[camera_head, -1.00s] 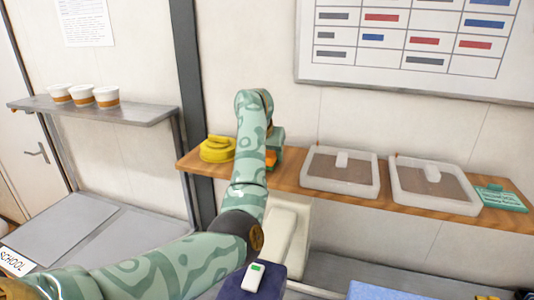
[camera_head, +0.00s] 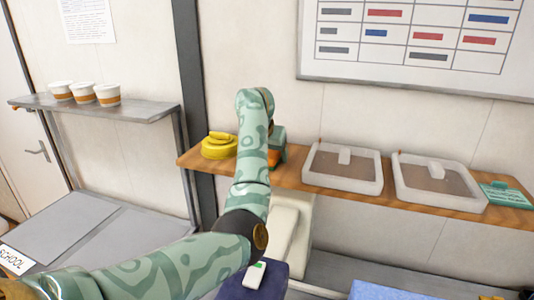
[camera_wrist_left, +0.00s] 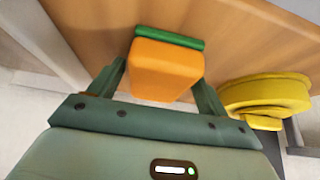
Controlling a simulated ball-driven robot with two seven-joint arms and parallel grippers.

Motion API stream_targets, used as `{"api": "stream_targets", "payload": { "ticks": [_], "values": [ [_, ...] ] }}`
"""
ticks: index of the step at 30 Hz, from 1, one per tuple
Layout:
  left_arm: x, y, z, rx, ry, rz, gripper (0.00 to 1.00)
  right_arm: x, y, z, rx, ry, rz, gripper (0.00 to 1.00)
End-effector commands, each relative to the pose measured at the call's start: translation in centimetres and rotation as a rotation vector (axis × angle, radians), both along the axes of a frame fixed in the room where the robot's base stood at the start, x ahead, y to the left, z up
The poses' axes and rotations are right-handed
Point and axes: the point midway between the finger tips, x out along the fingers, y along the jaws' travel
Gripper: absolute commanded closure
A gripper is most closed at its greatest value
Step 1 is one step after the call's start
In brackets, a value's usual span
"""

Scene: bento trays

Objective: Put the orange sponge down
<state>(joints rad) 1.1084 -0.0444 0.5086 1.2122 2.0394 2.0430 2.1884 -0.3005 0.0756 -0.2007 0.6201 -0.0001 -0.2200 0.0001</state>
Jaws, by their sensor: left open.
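The orange sponge (camera_wrist_left: 166,68), an orange block with a green strip along its far edge, rests on the wooden shelf (camera_wrist_left: 85,25) in the left wrist view. My left gripper (camera_wrist_left: 163,78) is open, with one finger on each side of the sponge and a gap showing beside it. In the head view a small part of the sponge (camera_head: 273,158) shows beside my left gripper (camera_head: 276,150), and my arm hides the rest. My right gripper is not in view.
A yellow round container (camera_head: 219,147) stands on the shelf close to the sponge. Several cups (camera_head: 83,93) stand on a grey shelf at left.

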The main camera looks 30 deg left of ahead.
Motion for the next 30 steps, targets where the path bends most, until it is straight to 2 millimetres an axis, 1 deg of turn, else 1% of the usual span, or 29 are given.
{"api": "stream_targets", "payload": {
  "ticks": [1, 10, 14, 16, 17, 18, 20, 22, 24, 27, 30],
  "values": [
    [0.0, -0.3, -0.6, -0.008, 0.011, -0.005, 0.22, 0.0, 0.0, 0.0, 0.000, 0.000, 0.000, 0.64],
    [-0.1, -0.3, -0.7, -0.008, 0.014, -0.006, 0.22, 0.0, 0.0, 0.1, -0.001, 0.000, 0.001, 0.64],
    [-0.1, -0.2, 0.0, -0.007, 0.016, -0.004, 0.22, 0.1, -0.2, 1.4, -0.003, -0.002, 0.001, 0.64],
    [-0.2, -0.2, 0.6, -0.006, 0.017, -0.005, 0.22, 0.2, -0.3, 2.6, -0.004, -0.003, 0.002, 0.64],
    [-0.2, -0.3, 1.0, -0.007, 0.013, -0.004, 0.22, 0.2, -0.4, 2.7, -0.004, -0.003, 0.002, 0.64],
    [-0.7, -0.5, 1.8, -0.008, 0.005, -0.004, 0.22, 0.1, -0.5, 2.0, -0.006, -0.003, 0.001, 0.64],
    [-1.3, -0.7, 3.3, -0.008, 0.001, -0.002, 0.22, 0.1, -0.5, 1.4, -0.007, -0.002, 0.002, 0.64],
    [-1.9, -0.9, 5.2, -0.009, 0.000, -0.003, 0.22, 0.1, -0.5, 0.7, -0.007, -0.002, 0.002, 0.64],
    [-3.0, -1.0, 7.4, -0.005, 0.002, -0.002, 0.22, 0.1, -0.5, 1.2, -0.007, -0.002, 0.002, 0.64],
    [-4.3, -1.3, 10.1, -0.004, 0.001, -0.001, 0.22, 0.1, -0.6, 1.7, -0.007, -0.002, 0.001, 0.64],
    [-5.5, -1.6, 12.2, -0.006, 0.001, -0.002, 0.22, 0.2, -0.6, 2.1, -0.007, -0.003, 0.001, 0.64]
  ]
}}
